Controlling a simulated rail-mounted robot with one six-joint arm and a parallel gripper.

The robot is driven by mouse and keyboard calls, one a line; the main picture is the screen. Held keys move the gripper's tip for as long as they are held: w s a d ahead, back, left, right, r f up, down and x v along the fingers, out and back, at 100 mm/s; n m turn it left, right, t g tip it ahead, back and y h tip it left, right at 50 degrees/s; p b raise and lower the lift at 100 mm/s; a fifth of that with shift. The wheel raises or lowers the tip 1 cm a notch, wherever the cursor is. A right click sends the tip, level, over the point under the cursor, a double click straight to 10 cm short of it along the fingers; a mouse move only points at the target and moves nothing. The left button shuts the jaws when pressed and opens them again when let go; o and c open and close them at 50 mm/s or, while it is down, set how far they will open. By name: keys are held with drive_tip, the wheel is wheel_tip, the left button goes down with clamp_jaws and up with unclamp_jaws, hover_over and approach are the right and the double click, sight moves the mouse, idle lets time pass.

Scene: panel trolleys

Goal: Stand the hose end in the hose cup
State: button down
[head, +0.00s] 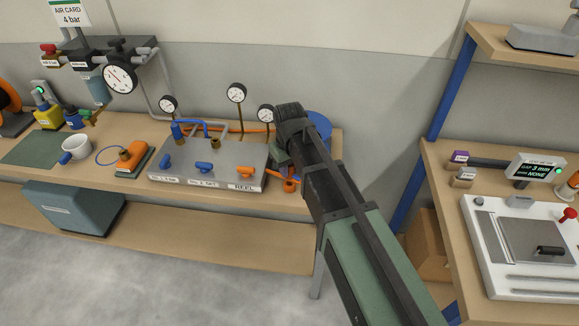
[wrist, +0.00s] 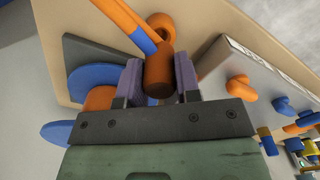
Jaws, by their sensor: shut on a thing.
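My gripper (wrist: 158,78) is shut on the hose end, a brown-orange cylinder (wrist: 158,62) between its two purple fingers in the wrist view. An orange tube with a blue band (wrist: 135,25) runs up from it to the picture's top edge. In the head view my gripper is at the bench's right end, beside the reel panel, and my arm hides most of its fingers. Orange parts (head: 290,184) show just below it. A white cup (head: 76,146) with a blue piece stands on the bench at left; I cannot tell whether it is the hose cup.
The grey panel (head: 215,160) with blue knobs and several gauges stands left of my gripper. A blue disc (head: 320,126) is partly hidden behind my arm. An orange tool (head: 130,155) lies left of the panel. A second bench (head: 450,205) stands at right, past a gap.

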drive_tip(key=shift+f, duration=0.15)
drive_tip(key=shift+f+b, duration=0.35)
drive_tip(key=shift+b, duration=0.15)
drive_tip(key=shift+f+b, duration=0.8)
drive_tip(key=c, duration=0.7)
unclamp_jaws()
drive_tip(key=shift+c, duration=0.2)
wheel_tip(320, 180, up, 8)
drive_tip(key=p, duration=0.8)
drive_tip(key=shift+r, duration=0.1)
